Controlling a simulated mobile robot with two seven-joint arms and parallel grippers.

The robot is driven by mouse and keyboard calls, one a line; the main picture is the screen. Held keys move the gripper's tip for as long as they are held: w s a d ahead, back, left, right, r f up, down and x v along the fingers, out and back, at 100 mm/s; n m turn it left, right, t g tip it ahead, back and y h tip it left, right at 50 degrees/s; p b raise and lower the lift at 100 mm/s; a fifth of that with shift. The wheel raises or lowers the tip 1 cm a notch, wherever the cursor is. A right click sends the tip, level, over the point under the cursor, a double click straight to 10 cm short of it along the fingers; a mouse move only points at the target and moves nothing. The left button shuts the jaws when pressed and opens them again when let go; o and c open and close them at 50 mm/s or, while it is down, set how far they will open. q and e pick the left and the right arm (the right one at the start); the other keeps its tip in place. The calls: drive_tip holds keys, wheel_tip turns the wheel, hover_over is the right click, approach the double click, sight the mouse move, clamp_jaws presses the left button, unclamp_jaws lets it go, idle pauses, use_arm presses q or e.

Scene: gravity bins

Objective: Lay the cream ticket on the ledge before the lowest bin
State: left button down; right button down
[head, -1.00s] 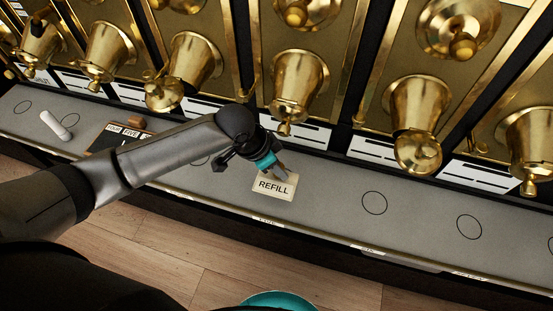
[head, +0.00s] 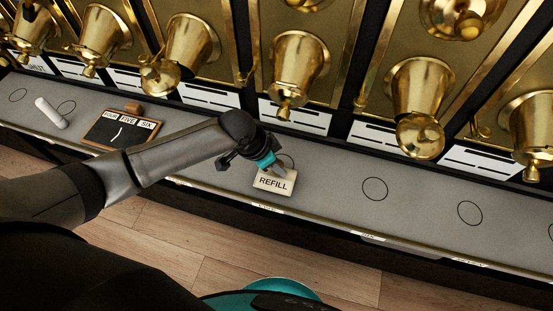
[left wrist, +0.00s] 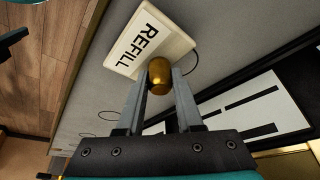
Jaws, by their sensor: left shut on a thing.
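The cream ticket (head: 274,182), marked REFILL, is at the grey ledge (head: 330,188) in front of the brass bins. It also shows in the left wrist view (left wrist: 150,38), with a brass knob (left wrist: 159,75) at its edge. My left gripper (head: 281,172) is shut on that knob, one finger on each side. The ticket lies close over the ledge, just in front of a drawn circle (head: 286,160); I cannot tell whether it touches the surface. I cannot tell from these views which bin is lowest. My right gripper is not in view.
A small chalkboard (head: 122,132) marked FOUR, FIVE, SIX and a white stick (head: 51,113) lie on the ledge to the left. Brass spouts (head: 297,68) overhang behind, above white label cards (head: 295,115). The ledge right of the ticket is clear, with drawn circles (head: 375,189).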

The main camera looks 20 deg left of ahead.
use_arm(q)
drive_tip(key=shift+f, duration=0.25)
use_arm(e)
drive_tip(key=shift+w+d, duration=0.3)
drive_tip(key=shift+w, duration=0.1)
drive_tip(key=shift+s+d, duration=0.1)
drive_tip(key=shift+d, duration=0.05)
use_arm(q)
drive_tip(key=shift+f+b, duration=0.3)
drive_tip(key=shift+f, duration=0.2)
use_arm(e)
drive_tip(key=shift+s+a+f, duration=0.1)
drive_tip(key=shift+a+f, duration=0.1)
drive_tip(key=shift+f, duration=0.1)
use_arm(q)
drive_tip(key=shift+c, duration=2.4)
unclamp_jaws()
